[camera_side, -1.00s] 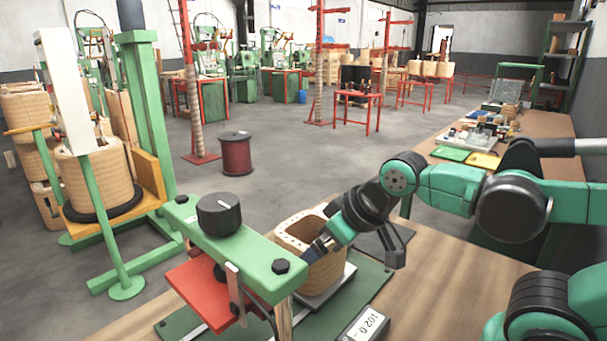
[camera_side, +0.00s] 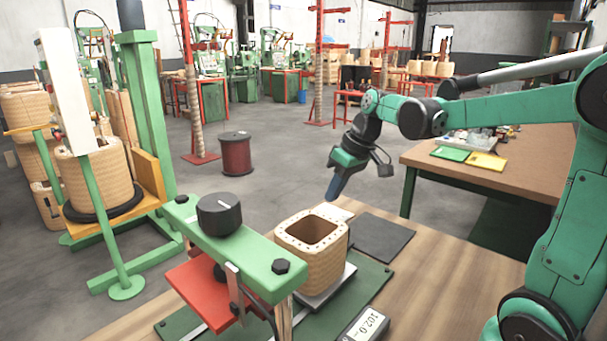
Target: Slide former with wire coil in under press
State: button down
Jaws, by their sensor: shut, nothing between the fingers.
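The former with wire coil (camera_side: 322,268) is a tan, square-sided hollow block, open at the top. It stands upright on a light metal plate (camera_side: 330,289) just right of the press. The press (camera_side: 235,245) has a green crossbeam, a black knob on top and a red plate (camera_side: 205,290) below. The coil is beside the red plate, not under it. My gripper (camera_side: 331,197) is shut and empty, pointing down in the air above and behind the coil, apart from it.
The press stands on a dark green base (camera_side: 345,312) with a small digital readout (camera_side: 368,325) at the front. A dark flat pad (camera_side: 382,237) lies on the wooden table behind the coil. Bare tabletop (camera_side: 450,275) is free to the right.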

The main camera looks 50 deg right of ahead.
jog(key=y, duration=0.2)
send_over(354, 240)
notch_tip(354, 240, down, 3)
jog(key=s+d+f+n+y, duration=0.15)
jog(key=s+d+f, duration=0.25)
jog(key=d, duration=0.4)
jog(key=shift+t+y, duration=0.35)
jog(key=shift+t, duration=0.05)
jog(key=x, duration=1)
jog(key=shift+w+a, duration=0.15)
jog(key=a, duration=0.3)
jog(key=shift+a+r, duration=0.1)
jog(key=shift+a, duration=0.35)
jog(key=a, duration=1.8)
jog(key=shift+a, duration=0.25)
